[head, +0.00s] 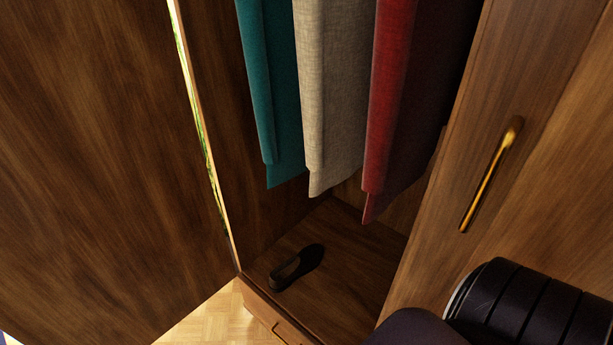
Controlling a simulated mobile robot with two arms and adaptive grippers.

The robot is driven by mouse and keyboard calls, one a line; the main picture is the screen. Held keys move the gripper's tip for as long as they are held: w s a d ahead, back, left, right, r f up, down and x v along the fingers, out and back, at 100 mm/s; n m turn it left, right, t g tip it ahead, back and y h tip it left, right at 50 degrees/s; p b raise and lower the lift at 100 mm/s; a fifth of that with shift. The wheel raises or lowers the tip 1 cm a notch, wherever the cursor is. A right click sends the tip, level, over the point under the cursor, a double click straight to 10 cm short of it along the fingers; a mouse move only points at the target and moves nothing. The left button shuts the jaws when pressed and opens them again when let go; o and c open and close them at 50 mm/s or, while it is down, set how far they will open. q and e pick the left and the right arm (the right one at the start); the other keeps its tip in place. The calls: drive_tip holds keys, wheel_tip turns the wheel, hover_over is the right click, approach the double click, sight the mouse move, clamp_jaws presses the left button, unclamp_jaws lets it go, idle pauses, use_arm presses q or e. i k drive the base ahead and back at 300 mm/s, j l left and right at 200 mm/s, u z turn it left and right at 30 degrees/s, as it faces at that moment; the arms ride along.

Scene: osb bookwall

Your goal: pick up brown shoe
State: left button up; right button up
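A dark brown shoe (298,267) lies on the wooden floor of an open wardrobe (345,285), near the front edge. It lies at a slant in the picture, its opening towards the lower left. Nothing covers it. Neither of my grippers is in view. Part of my dark arm shows at the lower right, apart from the shoe.
Teal (272,95), beige (330,95) and red (392,95) cloths hang above the shoe. A wooden door panel (95,150) stands at left. A panel with a brass handle (487,180) stands at right. A drawer front (268,312) is below.

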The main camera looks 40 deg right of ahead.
sight(309, 257)
drive_tip(key=j+z, duration=0.1)
drive_tip(key=z, duration=1.1)
